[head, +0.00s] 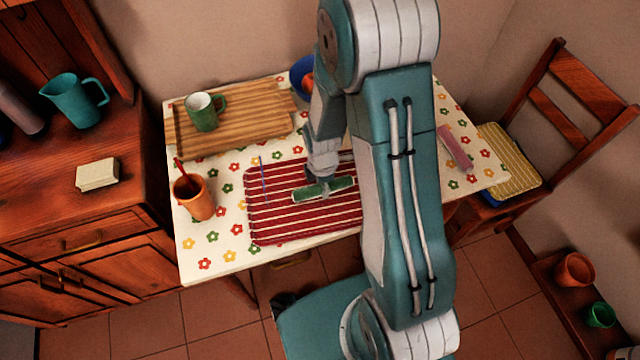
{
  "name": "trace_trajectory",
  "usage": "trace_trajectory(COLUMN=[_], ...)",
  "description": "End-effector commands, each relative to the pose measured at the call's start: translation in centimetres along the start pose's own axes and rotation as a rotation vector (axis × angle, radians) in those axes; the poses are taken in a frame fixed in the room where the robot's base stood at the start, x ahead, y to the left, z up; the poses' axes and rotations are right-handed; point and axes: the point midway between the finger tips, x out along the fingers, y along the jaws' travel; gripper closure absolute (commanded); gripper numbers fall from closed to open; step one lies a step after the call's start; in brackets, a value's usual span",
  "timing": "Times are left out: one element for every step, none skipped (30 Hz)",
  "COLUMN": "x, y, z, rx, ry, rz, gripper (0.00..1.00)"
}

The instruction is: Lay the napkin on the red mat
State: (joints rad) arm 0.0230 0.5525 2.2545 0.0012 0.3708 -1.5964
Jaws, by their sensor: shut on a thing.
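The red mat (275,215) with pale stripes lies on the flower-patterned table; my arm hides its right end. My gripper (325,189) points down over the upper right part of the visible mat. It is shut on a narrow green thing with pale edges, which I take to be the folded napkin (342,184). The napkin sticks out on both sides of my fingers, its long side running across the picture. It is over the mat; I cannot tell whether it touches it.
A thin blue stick (263,172) lies at the mat's upper left. An orange cup (194,198) stands left of it. A green mug (203,113) stands on a wooden board (245,128) behind. A blue bowl (298,77) is partly hidden. A pink block (455,147) lies right of my arm.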

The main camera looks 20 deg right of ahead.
Motion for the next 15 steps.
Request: trace_trajectory(x=[-0.02, 0.0, 0.07, 0.17, 0.21, 0.18, 0.17, 0.16, 0.16, 0.16, 0.15, 0.15, 0.15, 0.15, 0.15], y=[0.02, 0.02, 0.02, 0.01, 0.02, 0.03, 0.03, 0.03, 0.03, 0.03, 0.03, 0.03, 0.03, 0.03, 0.03], z=[0.11, 0.14, 0.16, 0.15, 0.12, 0.07, 0.02, -0.03, -0.09, -0.11, -0.11, -0.11, -0.12, -0.12, -0.12], rx=[0.002, 0.002, 0.002, 0.002, 0.002, 0.002, 0.002, 0.001, 0.001, 0.001, 0.001, 0.001, 0.001, 0.001, 0.001], ry=[0.001, 0.001, 0.001, 0.001, 0.001, 0.0, 0.0, -0.001, -0.001, -0.002, -0.002, -0.002, -0.002, -0.002, -0.002], rz=[0.0, 0.0, 0.0, -0.001, -0.001, -0.001, -0.001, -0.001, -0.001, -0.001, -0.001, -0.001, -0.001, -0.001, -0.001], gripper=[0.92, 0.92, 0.92, 0.92, 0.52, 0.34, 0.22, 0.22, 0.22, 0.22, 0.22, 0.22, 0.22, 0.22, 0.22])
